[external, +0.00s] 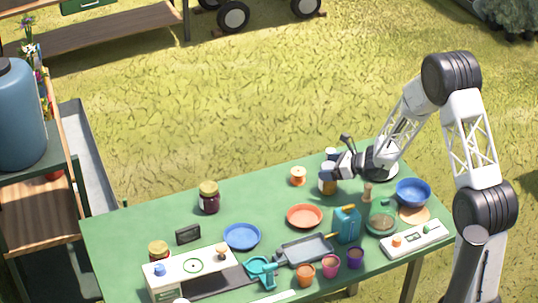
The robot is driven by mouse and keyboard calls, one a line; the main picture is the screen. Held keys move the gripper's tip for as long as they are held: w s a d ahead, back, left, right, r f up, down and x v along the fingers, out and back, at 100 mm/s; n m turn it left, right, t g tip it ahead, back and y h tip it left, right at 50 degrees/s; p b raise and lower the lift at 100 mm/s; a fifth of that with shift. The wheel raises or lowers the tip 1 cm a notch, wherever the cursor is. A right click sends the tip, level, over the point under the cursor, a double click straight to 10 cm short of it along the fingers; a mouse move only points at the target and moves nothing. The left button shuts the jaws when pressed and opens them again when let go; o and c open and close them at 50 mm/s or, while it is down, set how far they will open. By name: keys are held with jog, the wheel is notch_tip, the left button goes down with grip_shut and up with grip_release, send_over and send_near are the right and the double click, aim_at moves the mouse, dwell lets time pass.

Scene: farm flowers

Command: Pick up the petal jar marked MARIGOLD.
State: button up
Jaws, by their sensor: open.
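My gripper (338,168) is open at the back right of the green table, pointing left. A jar with amber contents and a pale band (327,185) stands right at its fingers, partly hidden by them. I cannot tell whether they touch. A dark red jar with a yellowish lid (209,198) stands upright at the back left. Another lidded jar with reddish contents (158,250) stands at the front left, partly hidden behind a white panel. The jar markings are too small to read, so I cannot tell which says MARIGOLD.
The green table (150,215) also holds an orange spool (298,176), an orange plate (305,215), blue plate (242,236), teal can (346,226), blue bowl (413,192), grey tray (306,249) and several small pots. The table between the dark jar and the spool is clear.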

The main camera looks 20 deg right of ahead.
dwell(0.4)
jog(key=c, duration=1.4)
